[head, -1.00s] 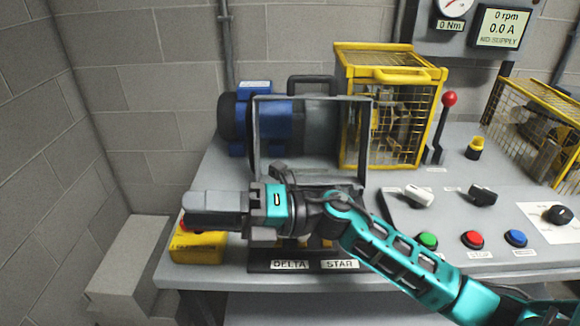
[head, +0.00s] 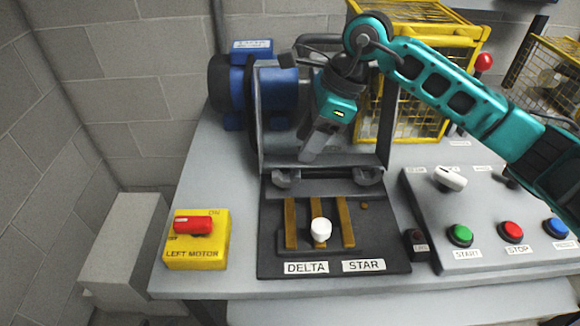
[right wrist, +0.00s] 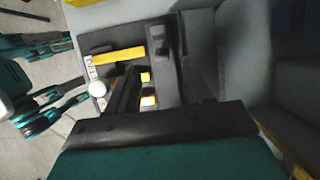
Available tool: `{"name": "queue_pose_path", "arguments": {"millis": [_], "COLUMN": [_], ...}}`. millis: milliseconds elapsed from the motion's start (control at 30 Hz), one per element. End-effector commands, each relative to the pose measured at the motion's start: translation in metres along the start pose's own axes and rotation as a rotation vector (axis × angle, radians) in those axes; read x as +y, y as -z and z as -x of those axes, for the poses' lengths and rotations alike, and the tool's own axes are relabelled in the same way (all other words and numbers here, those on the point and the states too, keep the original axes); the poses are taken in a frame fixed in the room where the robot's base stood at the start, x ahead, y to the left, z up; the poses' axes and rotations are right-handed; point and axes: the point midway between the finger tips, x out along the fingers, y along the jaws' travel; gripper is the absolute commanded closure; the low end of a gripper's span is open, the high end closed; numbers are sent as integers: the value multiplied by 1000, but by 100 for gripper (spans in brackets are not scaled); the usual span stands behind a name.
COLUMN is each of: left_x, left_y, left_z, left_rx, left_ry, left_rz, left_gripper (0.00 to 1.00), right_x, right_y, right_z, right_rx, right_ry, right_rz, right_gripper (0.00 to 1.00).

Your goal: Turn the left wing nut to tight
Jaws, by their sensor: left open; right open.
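Two dark wing nuts sit at the bottom edge of the grey frame. The left wing nut (head: 287,180) is on the left and the right wing nut (head: 369,176) is on the right. I cannot tell either one's tightness. My right gripper (head: 313,148) hangs in front of the open frame, above and slightly right of the left wing nut, apart from it and pointing down. It is open with nothing seen in it. My left gripper does not show in the head view. In the right wrist view, teal parts of my own show at the left, blurred.
The terminal plate (head: 270,250) has brass bars and a white knob (head: 320,230). A yellow switch box (head: 197,260) with a red handle stands left. A blue motor (head: 276,92) is behind, a yellow cage (head: 430,118) behind right. The button panel (head: 432,212) is right.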

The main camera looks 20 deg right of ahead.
Motion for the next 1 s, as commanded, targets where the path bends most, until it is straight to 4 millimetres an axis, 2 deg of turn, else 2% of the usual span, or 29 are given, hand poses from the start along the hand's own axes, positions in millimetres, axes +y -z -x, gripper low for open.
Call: {"name": "queue_pose_path", "arguments": {"millis": [33, 200, 400, 600, 833, 1000], "left_x": [0, 0, 0, 1, 1, 1], "left_y": [-1, -1, 0, 1, 2, 2], "left_z": [0, -1, -1, -1, -1, -1], "left_rx": [-1, 0, 2, 4, 4, 6], "left_ry": [0, -1, -1, -2, -3, -3], "left_rz": [0, 1, 1, 1, 1, 1], "left_gripper": [57, 57, 57, 57, 57, 57], "right_x": [1, 1, 1, 0, 0, 0], "right_y": [0, -1, -1, -1, -1, -1], "right_z": [-13, -48, -77, -87, -88, -88], "right_rx": [0, -3, -3, -3, -3, -3], "right_ry": [-5, -5, -3, -1, -1, -1], "right_rz": [-1, -2, -1, -1, -1, -1], "right_gripper": [49, 49, 49, 49, 49, 63]}}
